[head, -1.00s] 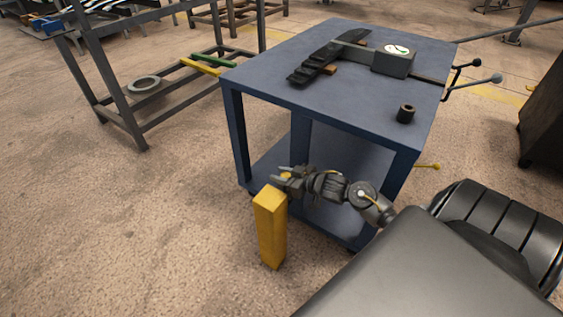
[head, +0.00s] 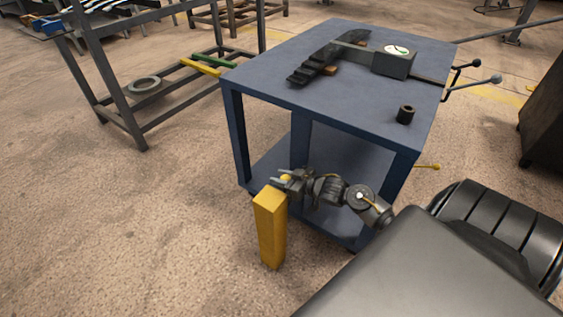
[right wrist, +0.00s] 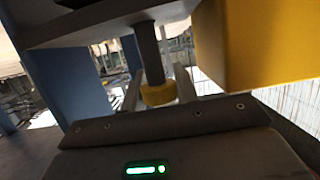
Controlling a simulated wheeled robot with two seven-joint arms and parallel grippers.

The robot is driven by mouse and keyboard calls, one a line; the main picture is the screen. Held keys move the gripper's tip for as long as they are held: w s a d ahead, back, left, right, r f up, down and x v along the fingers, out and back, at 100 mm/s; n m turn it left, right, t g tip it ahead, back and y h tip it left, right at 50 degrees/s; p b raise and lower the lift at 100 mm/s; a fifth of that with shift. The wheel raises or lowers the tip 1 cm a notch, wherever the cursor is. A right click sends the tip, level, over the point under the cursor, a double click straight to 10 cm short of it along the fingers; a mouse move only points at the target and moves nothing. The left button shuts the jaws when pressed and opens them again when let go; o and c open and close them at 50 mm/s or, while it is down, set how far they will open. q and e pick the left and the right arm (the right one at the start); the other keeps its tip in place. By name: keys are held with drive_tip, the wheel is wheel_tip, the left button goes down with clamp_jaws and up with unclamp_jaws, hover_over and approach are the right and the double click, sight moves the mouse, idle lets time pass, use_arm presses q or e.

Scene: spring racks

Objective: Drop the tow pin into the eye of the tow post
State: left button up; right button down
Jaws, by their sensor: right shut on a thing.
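The yellow tow post (head: 270,230) stands upright on the floor in front of the blue cart. My right gripper (head: 284,178) is just above and behind its top, shut on the tow pin (head: 286,178), whose yellow head shows as a small spot. In the right wrist view the right gripper's fingers (right wrist: 159,88) flank the pin's yellow head (right wrist: 158,94), and its dark shaft reaches a grey plate (right wrist: 90,24) beside the yellow post (right wrist: 265,40). I cannot tell whether the shaft tip is inside the eye. My left gripper is out of view.
The blue cart (head: 310,85) stands close behind my right gripper, with a dark clamp-like tool (head: 330,60), a box (head: 394,62) and a small dark cylinder (head: 405,114) on top. A metal rack (head: 125,108) stands at the left. The floor left of the post is clear.

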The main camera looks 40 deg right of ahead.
drive_tip(key=shift+f, duration=0.5)
drive_tip(key=c, duration=1)
unclamp_jaws()
drive_tip(key=shift+s, duration=0.1)
drive_tip(key=p+v, duration=0.3)
drive_tip(key=v, duration=0.7)
drive_tip(key=shift+s+r, duration=0.2)
drive_tip(key=shift+s, duration=0.05)
drive_tip(key=shift+d, duration=0.15)
